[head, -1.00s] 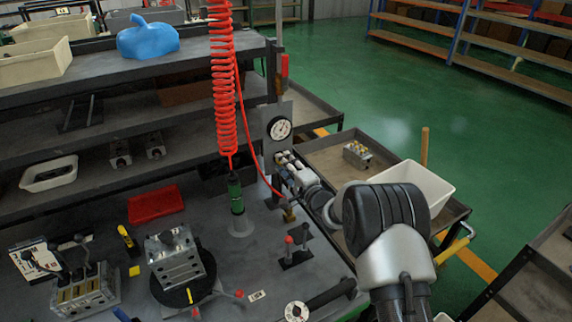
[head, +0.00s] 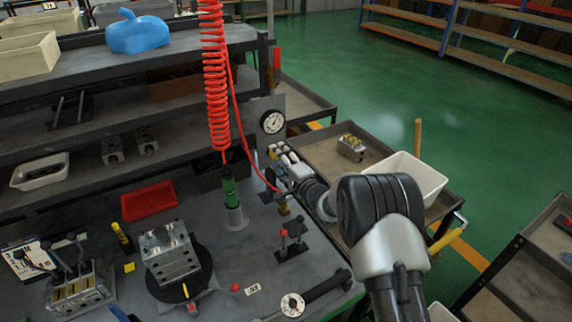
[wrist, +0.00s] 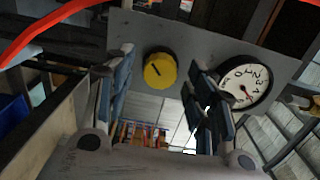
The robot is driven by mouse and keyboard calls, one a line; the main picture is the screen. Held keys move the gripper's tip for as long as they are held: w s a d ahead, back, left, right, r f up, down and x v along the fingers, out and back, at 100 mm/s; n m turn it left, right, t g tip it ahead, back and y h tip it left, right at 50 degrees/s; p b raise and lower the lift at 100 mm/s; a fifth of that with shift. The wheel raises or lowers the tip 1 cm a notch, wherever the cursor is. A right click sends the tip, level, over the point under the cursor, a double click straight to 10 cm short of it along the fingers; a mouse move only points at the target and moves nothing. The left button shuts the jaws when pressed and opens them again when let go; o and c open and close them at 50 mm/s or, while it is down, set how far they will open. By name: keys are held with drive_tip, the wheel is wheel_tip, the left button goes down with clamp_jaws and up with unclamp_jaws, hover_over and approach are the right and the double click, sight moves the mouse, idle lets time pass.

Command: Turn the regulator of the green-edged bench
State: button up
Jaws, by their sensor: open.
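The regulator is a yellow round knob (wrist: 160,70) with a dark mark on its face, on a grey panel (wrist: 212,52) in the wrist view. A white dial gauge (wrist: 247,83) sits right of it. In the head view the gauge (head: 272,122) stands upright at the bench's (head: 215,268) back right; the knob is not visible there. My gripper (wrist: 160,62) is open, with one finger on each side of the knob in the picture. Whether the fingers touch it I cannot tell. In the head view my gripper (head: 284,158) is just below the gauge.
A red coiled hose (head: 215,85) hangs left of my gripper, and its thin red line runs close to it. Small red-topped valves (head: 290,240) stand below. A cart (head: 322,152) with a white bin (head: 412,172) lies to the right, near my arm.

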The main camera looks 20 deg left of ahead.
drive_tip(key=v, duration=1.1)
drive_tip(key=shift+s+d, duration=0.15)
drive_tip(key=shift+d, duration=0.15)
drive_tip(key=w+d+r+n+t+h, duration=0.1)
drive_tip(key=w+d+r+n+h, duration=0.15)
drive_tip(key=d+r+h, duration=0.45)
drive_tip(key=s+d+r+g+h, duration=0.15)
drive_tip(key=s+d+r, duration=0.25)
drive_tip(key=d, duration=0.4)
drive_tip(key=s+d+r+h, duration=0.3)
drive_tip(key=s+d+r, duration=0.1)
drive_tip(key=d, duration=0.5)
drive_tip(key=s+d+n+g+h, duration=0.1)
drive_tip(key=s+d+n+g, duration=0.1)
drive_tip(key=s, duration=1.4)
drive_tip(key=s+d+f+n+g+h, duration=0.1)
drive_tip(key=s+d+n+g, duration=0.2)
drive_tip(key=s, duration=1.3)
drive_tip(key=d+g, duration=0.1)
drive_tip(key=d, duration=0.2)
drive_tip(key=shift+d+f, duration=0.15)
drive_tip(key=shift+d, duration=0.2)
